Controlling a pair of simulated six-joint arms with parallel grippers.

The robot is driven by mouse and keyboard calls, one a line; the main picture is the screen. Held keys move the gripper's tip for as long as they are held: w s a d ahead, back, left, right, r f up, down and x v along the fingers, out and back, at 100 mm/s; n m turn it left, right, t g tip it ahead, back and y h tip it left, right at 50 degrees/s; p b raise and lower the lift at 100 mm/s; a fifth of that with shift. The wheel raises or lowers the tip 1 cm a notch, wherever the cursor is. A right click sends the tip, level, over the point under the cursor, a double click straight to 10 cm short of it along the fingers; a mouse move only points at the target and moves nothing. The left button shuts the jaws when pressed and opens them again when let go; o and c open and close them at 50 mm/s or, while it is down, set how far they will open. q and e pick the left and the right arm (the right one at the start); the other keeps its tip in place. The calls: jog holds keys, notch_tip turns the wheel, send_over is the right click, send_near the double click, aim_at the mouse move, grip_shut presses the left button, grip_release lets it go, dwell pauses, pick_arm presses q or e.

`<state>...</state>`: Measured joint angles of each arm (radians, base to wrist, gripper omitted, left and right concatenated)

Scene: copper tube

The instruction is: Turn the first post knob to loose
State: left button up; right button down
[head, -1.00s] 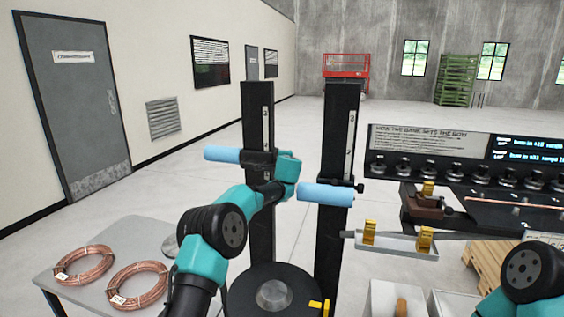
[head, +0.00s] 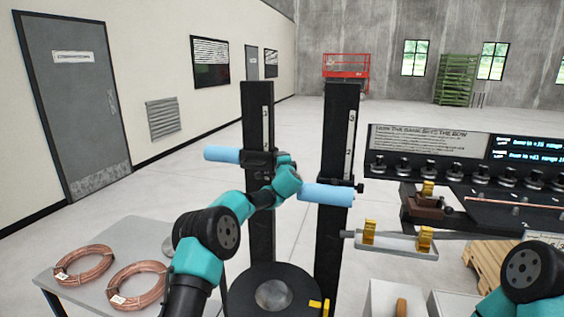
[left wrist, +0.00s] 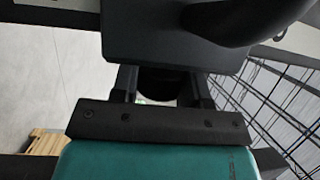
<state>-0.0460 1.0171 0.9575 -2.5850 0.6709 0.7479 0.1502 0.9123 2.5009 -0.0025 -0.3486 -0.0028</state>
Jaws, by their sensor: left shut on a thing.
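Two black upright posts stand in the head view. The left post (head: 257,120) has a light blue roller (head: 222,154) on its carriage, and the right post (head: 337,120) has another blue roller (head: 327,194). My left gripper (head: 278,162) is at the carriage of the left post, on its right side. In the left wrist view its two fingers are on either side of a dark round knob (left wrist: 160,83) and shut on it, beside a dark block (left wrist: 160,40). My wrist hides the knob in the head view. My right gripper is out of view.
The right post carries a small black knob (head: 360,188) on its right side. A grey table (head: 100,247) with copper coils (head: 83,265) is at the lower left. A black bench with several dials (head: 430,170) and a copper tube (head: 515,202) is at the right.

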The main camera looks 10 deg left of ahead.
pick_arm(q)
jog(key=shift+a+r+n+t+y, duration=0.1)
jog(key=shift+n+t+y, duration=0.4)
jog(key=shift+t, duration=0.5)
jog(key=o, duration=0.9)
jog(key=shift+o, duration=0.2)
jog(key=shift+s, duration=0.15)
jog(key=v, duration=1.7)
jog(key=shift+s+r, duration=0.1)
